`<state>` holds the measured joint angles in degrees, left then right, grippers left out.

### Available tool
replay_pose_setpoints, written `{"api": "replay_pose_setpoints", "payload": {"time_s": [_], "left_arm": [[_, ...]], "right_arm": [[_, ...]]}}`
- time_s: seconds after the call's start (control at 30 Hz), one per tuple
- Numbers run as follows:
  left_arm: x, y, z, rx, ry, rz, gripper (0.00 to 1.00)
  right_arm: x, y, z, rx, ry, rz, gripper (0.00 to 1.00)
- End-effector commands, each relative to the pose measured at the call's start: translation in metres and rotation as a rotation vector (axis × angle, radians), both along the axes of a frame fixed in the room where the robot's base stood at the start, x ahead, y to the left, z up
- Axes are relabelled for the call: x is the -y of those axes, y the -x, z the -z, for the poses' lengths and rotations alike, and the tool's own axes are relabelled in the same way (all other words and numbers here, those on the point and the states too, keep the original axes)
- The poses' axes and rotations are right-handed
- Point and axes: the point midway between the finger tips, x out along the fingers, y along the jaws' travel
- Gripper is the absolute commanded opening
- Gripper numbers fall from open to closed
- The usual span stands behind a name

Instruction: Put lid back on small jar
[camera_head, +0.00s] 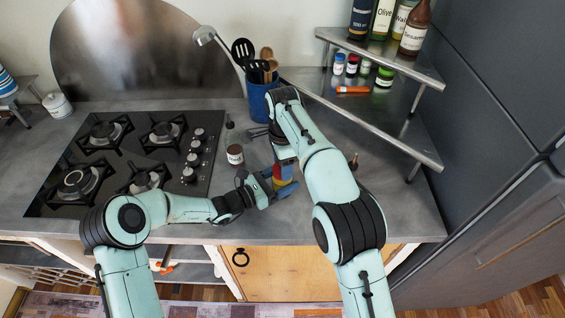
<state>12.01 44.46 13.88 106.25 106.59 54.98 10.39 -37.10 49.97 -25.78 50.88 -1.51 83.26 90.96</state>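A small jar (283,173) with red and yellow parts is near the counter's front edge, between my two grippers. My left gripper (276,188) reaches in from the left, its blue fingertips at the jar's lower part. I cannot tell whether they grip it. My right gripper (284,157) points down from above, close over the jar's top. Its fingertips are mostly hidden, so I cannot tell whether it holds a lid. I cannot make out a separate lid.
A dark-topped jar (235,155) stands beside the black stove (130,160). A blue utensil pot (262,100) is behind my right gripper. A steel corner shelf (385,60) holds bottles, with small jars below. A small brown-topped bottle (353,161) is right of my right arm.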

Motion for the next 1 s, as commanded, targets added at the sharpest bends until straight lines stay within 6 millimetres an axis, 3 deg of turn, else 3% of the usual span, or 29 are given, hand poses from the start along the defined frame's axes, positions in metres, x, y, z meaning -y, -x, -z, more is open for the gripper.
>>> {"api": "replay_pose_setpoints", "payload": {"time_s": [0.6,0.77,1.0], "left_arm": [[-0.0008,-0.0003,0.0008,-0.002,-0.001,-0.002,0.0],[-0.0008,-0.0004,0.0008,-0.002,-0.001,-0.002,0.0],[-0.001,-0.0005,0.0008,-0.002,-0.001,-0.003,0.0]], "right_arm": [[-0.0009,0.002,0.0017,0.003,0.007,1.437,0.31],[-0.0009,0.0017,0.0008,0.002,0.002,1.575,0.31],[-0.0007,0.0016,0.0005,0.0,-0.001,1.596,0.31]]}}
